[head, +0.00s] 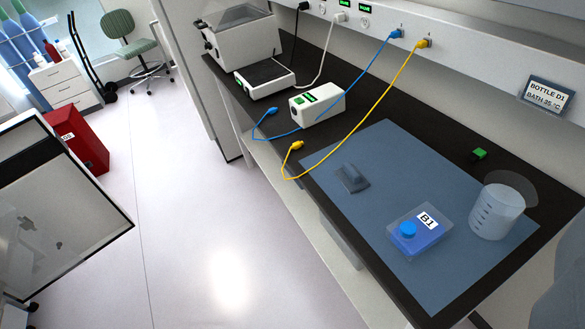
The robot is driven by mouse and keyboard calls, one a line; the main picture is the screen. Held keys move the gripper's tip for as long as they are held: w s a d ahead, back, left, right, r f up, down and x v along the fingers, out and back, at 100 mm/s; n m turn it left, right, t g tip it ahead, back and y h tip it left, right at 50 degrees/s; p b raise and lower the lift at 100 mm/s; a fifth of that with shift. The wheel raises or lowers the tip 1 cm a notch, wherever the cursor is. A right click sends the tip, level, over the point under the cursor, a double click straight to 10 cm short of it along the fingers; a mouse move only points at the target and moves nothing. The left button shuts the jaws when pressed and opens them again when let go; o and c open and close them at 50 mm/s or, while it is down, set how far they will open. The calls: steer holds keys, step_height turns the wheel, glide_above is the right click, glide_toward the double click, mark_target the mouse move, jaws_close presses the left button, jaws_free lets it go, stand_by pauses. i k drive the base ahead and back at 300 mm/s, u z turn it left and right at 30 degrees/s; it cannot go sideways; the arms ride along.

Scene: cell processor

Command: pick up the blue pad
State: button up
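A large flat blue-grey pad (405,170) lies on the black bench top (540,185) at the right of the head view. A clear flask labelled B1 (432,240), with blue contents and a blue cap, lies on the pad. A small dark blue-grey block with a raised grip (352,179) sits on the pad's left part. I cannot tell whether the name blue pad means the large sheet or this block. My gripper is not in view.
A clear beaker (495,212) stands at the pad's right edge. Blue (365,75) and yellow (383,112) cables hang from wall sockets to the bench, near a white box (318,105).

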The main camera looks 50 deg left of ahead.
mark_target(352, 179)
steer(key=u, duration=0.5)
steer(key=i, duration=1)
steer(key=z, duration=0.1)
